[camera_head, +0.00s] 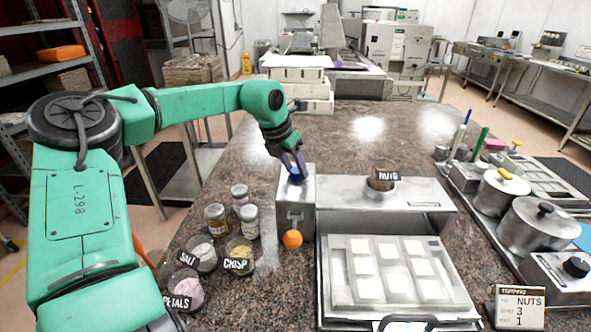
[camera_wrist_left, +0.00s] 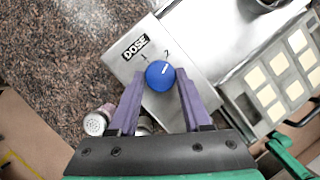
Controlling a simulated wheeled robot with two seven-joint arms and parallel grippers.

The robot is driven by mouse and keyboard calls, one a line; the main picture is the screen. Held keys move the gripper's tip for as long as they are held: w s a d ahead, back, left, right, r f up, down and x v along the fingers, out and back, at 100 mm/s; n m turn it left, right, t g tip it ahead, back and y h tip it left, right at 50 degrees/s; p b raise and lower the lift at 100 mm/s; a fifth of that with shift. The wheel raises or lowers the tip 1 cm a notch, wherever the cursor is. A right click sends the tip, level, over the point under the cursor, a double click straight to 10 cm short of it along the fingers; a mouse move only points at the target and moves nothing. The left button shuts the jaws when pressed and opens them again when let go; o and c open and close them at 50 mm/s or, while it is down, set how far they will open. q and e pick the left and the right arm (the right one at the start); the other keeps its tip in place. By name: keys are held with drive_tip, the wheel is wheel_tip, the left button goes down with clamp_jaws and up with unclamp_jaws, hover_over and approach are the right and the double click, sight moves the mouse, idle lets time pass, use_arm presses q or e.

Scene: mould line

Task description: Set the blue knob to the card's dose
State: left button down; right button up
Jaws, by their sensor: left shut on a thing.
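The blue knob (camera_wrist_left: 160,76) sits on top of a steel box (camera_wrist_left: 133,62) marked DOSE. The fingers (camera_wrist_left: 160,92) flank the knob in the wrist view. In the head view the knob (camera_head: 297,174) is partly hidden by them. The card (camera_head: 519,307) at bottom right reads TOPPING, NUTS, 3 and 1; its small row labels are hard to read. My right gripper is not in view.
An orange ball-like knob (camera_head: 292,239) is at the box's front. A NUTS hopper (camera_head: 381,181) stands on the machine right of it, with a mould tray (camera_head: 342,301) in front. Several jars and bowls stand left; pots (camera_head: 537,236) stand right.

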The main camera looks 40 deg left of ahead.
use_arm(q)
drive_tip(key=m+h, duration=0.1)
drive_tip(key=m, duration=0.1)
drive_tip(key=m+h, duration=0.1)
drive_tip(key=m, duration=0.2)
drive_tip(key=shift+w+a+m+g, duration=0.1)
drive_tip(key=shift+a+m+g, duration=0.1)
drive_tip(key=shift+m+g, duration=0.15)
drive_tip(key=shift+w+m+g+h+p, duration=0.1)
drive_tip(key=shift+m+g+h+p, duration=0.45)
drive_tip(key=shift+m, duration=1.6)
drive_tip(key=shift+c, duration=1.8)
unclamp_jaws()
